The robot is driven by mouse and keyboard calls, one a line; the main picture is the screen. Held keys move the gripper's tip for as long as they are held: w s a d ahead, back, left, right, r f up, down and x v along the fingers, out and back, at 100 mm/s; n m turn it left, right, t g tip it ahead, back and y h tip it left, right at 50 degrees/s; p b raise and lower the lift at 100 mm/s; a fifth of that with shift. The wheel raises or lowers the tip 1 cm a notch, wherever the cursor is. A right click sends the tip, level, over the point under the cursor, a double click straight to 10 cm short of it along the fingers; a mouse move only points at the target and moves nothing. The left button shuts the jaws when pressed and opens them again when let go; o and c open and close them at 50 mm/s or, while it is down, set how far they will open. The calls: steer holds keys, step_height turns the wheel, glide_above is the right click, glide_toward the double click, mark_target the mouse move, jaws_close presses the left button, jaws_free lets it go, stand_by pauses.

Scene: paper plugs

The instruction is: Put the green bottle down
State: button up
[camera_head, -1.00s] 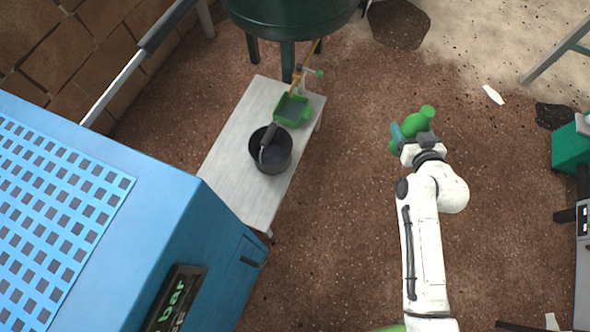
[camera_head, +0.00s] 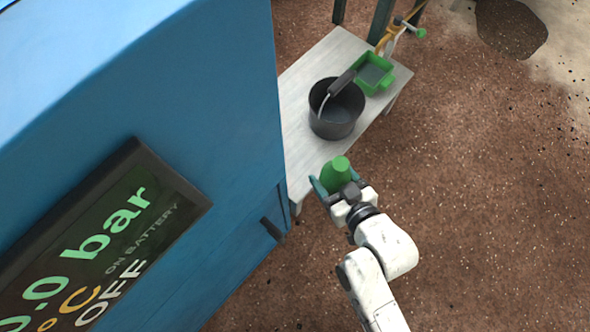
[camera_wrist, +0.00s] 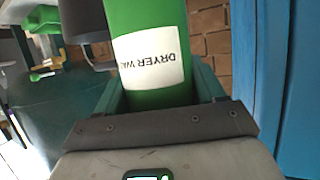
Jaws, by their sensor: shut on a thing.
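The green bottle (camera_head: 336,174) is held in my gripper (camera_head: 335,186), whose teal fingers are shut around it. In the head view it is near the front end of a pale table (camera_head: 306,157); whether it touches the table I cannot tell. In the wrist view the bottle (camera_wrist: 150,20) fills the middle between the fingers, with a white label reading "DRYER WA…". Its lower part is hidden by my gripper in the head view.
A black bucket (camera_head: 334,122) and a green tray (camera_head: 370,80) stand on the table beyond the bottle. A big blue machine (camera_head: 235,110) with a display panel (camera_head: 95,245) stands close on the left. Bare brown ground (camera_head: 480,200) lies to the right.

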steer(key=shift+s+a+f+n+y+b, duration=0.3)
steer(key=shift+s+a+f+b, duration=0.2)
steer(key=shift+a+f, duration=0.3)
steer(key=shift+w+a+f+b, duration=1.4)
steer(key=shift+w+f, duration=0.5)
steer(key=shift+f, duration=0.2)
steer(key=shift+w+a+f+b, duration=1.4)
steer(key=shift+w+f, duration=0.45)
steer(key=shift+f, duration=0.3)
steer(key=shift+w+a+f+b, duration=1.25)
steer(key=shift+w+f+b, duration=0.3)
steer(key=shift+w+f, duration=0.45)
steer(key=shift+s+f, duration=0.1)
steer(key=shift+f, duration=0.1)
steer(key=shift+f, duration=0.15)
steer(key=o, duration=0.9)
